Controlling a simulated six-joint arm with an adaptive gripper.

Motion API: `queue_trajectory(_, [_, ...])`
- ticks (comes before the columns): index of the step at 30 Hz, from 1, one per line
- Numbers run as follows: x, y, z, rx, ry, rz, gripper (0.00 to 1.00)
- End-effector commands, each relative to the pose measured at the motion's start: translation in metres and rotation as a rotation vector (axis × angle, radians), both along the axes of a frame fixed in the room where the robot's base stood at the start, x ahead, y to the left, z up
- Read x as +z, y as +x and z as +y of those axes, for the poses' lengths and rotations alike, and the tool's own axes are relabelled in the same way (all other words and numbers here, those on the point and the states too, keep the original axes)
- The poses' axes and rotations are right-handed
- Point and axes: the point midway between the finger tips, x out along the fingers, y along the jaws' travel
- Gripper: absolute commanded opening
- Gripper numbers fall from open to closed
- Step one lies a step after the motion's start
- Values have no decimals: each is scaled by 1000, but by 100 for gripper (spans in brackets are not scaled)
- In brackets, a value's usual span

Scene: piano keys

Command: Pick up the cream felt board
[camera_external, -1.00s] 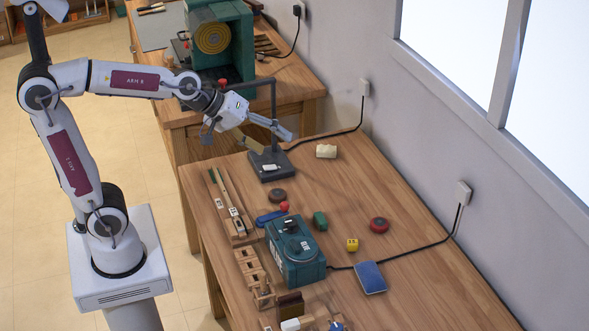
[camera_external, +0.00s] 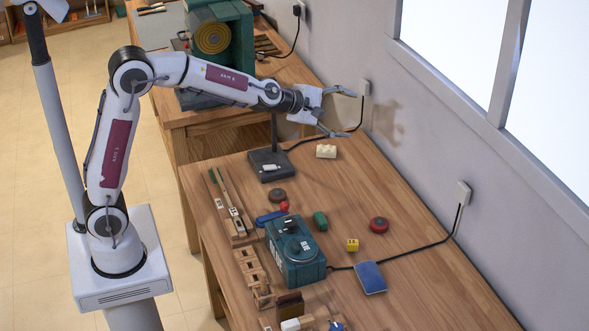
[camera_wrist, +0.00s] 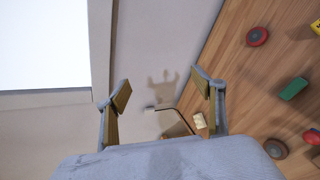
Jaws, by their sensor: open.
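A small cream piece (camera_external: 326,151), the one that best fits the cream felt board, lies on the wooden workbench near the wall. In the wrist view it shows (camera_wrist: 200,121) low between the fingers, close to the right one. My gripper (camera_external: 345,112) is raised above the bench and reaches toward the wall, apart from the cream piece. Its fingers (camera_wrist: 162,88) are spread wide with nothing between them, and its shadow falls on the wall.
A dark lamp stand (camera_external: 268,168) stands left of the cream piece. A black cord (camera_external: 335,134) runs behind it to a wall outlet. A red round piece (camera_external: 379,225), a green piece (camera_external: 320,221) and a teal machine (camera_external: 295,252) sit nearer.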

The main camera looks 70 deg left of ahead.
Motion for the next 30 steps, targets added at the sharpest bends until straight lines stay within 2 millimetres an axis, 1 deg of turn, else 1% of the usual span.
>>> queue_trajectory(1, [-7,10,6,41,-35,-8,68])
queue_trajectory(6, [-27,38,28,191,-163,-53,68])
queue_trajectory(11, [-50,60,51,334,-278,-100,68])
queue_trajectory(15, [-73,75,71,460,-374,-144,68])
queue_trajectory(21, [-109,90,100,639,-500,-218,68])
queue_trajectory(26, [-142,96,124,784,-593,-283,68])
queue_trajectory(30, [-173,96,144,909,-665,-348,68])
